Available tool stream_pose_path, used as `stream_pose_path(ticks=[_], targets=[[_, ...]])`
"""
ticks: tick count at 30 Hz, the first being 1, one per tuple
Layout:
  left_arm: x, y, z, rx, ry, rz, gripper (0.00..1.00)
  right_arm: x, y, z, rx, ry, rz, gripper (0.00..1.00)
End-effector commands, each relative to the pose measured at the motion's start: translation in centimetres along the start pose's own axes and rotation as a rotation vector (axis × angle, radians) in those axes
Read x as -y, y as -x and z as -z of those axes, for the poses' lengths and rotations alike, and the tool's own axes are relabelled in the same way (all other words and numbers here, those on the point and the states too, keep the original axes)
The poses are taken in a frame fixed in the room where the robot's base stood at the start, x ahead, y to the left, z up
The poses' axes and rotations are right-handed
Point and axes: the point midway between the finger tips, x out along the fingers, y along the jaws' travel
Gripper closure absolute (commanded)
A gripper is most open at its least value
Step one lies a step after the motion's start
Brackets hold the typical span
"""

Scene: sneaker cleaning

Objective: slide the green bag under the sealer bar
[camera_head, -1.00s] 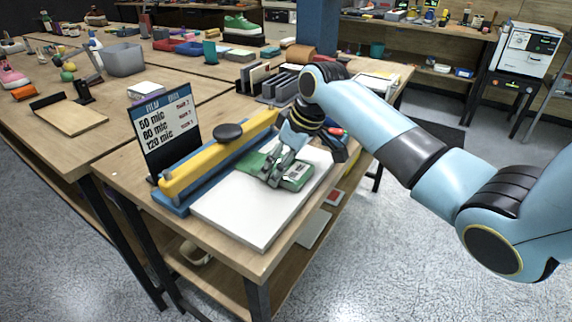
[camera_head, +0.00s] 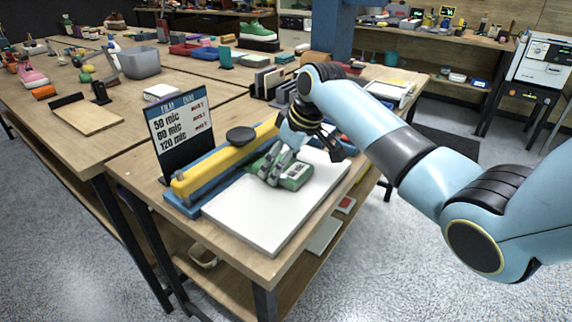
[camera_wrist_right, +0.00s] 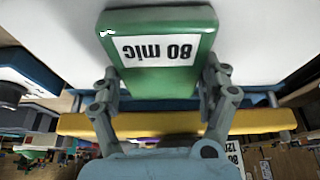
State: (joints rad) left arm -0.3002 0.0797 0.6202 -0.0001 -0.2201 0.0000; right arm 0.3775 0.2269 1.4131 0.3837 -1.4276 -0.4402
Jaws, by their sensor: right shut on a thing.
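The green bag (camera_head: 296,176), with a white label, lies flat on the white board (camera_head: 250,215) beside the sealer. My right gripper (camera_head: 270,172) is shut on the bag from above. In the right wrist view the bag (camera_wrist_right: 160,82) shows its "80 mic" label upside down, with a finger along each side. The yellow sealer bar (camera_head: 222,163) runs along the board's left edge, above a blue base, with a dark round knob on top. The bag's inner end is close to the bar. Whether it reaches beneath is hard to tell. My left gripper is out of view.
A film sign (camera_head: 181,125) stands behind the sealer. A dark rack (camera_head: 268,82) stands beyond the sealer's far end. The near part of the white board is clear. The table's front edge is close to the board's near corner.

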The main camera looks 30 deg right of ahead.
Motion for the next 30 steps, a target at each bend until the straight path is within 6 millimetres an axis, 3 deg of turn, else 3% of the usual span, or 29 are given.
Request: stream_pose_path(ticks=[30], targets=[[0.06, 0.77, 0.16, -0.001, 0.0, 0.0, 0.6, 0.05, -0.18, 0.37, 0.001, 0.0, 0.001, 0.54]])
